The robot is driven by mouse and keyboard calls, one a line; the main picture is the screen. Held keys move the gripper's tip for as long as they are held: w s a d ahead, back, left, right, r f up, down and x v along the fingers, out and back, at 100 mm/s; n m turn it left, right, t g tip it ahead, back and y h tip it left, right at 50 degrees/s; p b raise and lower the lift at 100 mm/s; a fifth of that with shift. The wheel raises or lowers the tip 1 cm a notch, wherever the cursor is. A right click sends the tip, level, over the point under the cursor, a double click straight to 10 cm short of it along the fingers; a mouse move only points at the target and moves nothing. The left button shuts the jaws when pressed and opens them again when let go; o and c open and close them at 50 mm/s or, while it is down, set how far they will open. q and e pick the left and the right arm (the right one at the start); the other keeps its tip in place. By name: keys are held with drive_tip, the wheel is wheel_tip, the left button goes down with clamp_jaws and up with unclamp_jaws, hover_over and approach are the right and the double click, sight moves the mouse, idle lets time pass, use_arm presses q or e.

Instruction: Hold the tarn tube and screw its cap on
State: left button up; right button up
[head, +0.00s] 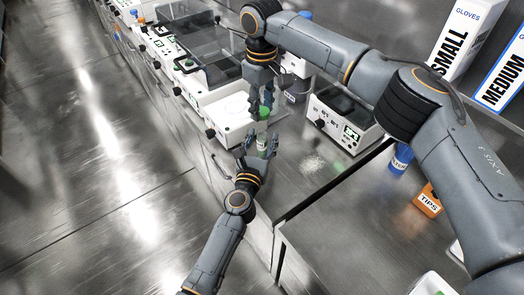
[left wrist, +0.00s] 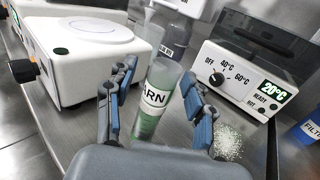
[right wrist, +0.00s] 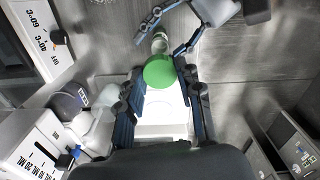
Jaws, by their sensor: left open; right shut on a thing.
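The tarn tube (left wrist: 160,78) is clear, with a partly readable "ARN" label and green contents low down. It stands nearly upright between the spread fingers of my left gripper (left wrist: 158,105), which is open around it. The tube also shows small in the head view (head: 262,143). My right gripper (right wrist: 164,92) is shut on the green cap (right wrist: 159,72), above the tube (right wrist: 160,42). In the head view the cap (head: 263,113) appears apart from the tube. No cap shows on the tube in the left wrist view. The tube's base is partly hidden.
A white device with a round plate (left wrist: 92,38) stands to the left. A heater with a 20°C display (left wrist: 240,75) stands to the right. White grains (left wrist: 229,142) lie on the bench near it. A blue container (head: 401,160) and an orange tips box (head: 428,200) stand farther right.

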use_arm(q)
drive_tip(key=shift+c, duration=0.4)
clamp_jaws()
use_arm(e)
hover_over(261, 137)
drive_tip(key=w, duration=0.1)
drive_tip(key=shift+d+f, duration=0.15)
drive_tip(key=shift+f, duration=2.35)
drive_tip(key=shift+s+f, duration=0.35)
drive_tip(key=shift+f, duration=0.55)
drive_tip(key=shift+s+f, duration=0.1)
drive_tip(key=shift+f, duration=0.25)
drive_tip(key=shift+c, duration=0.2)
